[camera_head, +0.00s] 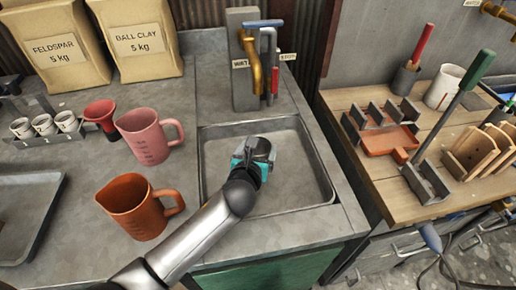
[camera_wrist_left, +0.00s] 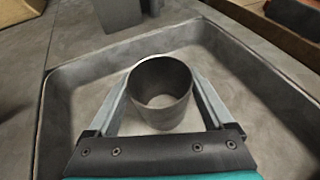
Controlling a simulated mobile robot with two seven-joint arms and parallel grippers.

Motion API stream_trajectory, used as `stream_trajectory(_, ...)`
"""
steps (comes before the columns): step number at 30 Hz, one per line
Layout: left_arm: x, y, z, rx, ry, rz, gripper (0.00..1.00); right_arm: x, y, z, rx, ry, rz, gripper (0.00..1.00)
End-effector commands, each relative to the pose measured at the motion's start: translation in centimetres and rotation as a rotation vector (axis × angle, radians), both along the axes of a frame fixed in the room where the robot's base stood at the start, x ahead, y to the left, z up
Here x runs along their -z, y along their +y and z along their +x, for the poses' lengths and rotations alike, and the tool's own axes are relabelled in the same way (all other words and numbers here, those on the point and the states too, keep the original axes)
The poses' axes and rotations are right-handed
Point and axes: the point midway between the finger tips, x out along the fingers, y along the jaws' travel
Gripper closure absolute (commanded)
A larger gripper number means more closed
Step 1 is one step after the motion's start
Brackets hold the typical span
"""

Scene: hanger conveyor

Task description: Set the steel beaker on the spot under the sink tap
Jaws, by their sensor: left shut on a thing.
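The steel beaker (camera_wrist_left: 161,98) is a grey open cylinder held between the fingers of my left gripper (camera_wrist_left: 158,100) in the left wrist view. It looks upright and empty, over the sink basin. In the head view my left gripper (camera_head: 256,150) is over the sink (camera_head: 300,178), with the beaker (camera_head: 264,146) mostly hidden by the gripper. I cannot tell whether the beaker touches the basin floor. The brass tap (camera_head: 253,68) stands on a grey column behind the sink. The spot under it cannot be made out. My right gripper is not in view.
A pink jug (camera_head: 143,140), an orange jug (camera_head: 138,210) and a red cup (camera_head: 101,114) stand on the counter left of the sink. A wooden bench (camera_head: 380,185) with tools is at right. The basin's right part is clear.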

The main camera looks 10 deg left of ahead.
Motion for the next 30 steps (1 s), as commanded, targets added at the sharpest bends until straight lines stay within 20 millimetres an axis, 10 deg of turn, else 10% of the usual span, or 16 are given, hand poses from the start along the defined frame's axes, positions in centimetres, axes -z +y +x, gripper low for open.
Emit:
stream_trajectory(1,0.2,0.0,0.0,0.0,-0.001,0.001,0.82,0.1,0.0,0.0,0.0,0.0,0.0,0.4)
stream_trajectory(2,0.3,0.0,0.0,0.0,0.0,0.0,0.13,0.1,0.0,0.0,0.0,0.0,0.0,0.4)
stream_trajectory(5,0.2,0.0,0.0,0.0,0.0,0.0,0.02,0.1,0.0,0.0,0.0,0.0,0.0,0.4)
stream_trajectory(17,-0.4,0.0,-0.5,0.002,0.001,0.001,0.0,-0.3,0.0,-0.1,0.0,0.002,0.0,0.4)
stream_trajectory(30,-3.6,-0.1,-8.0,0.001,0.003,0.001,0.0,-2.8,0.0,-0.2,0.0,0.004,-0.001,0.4)
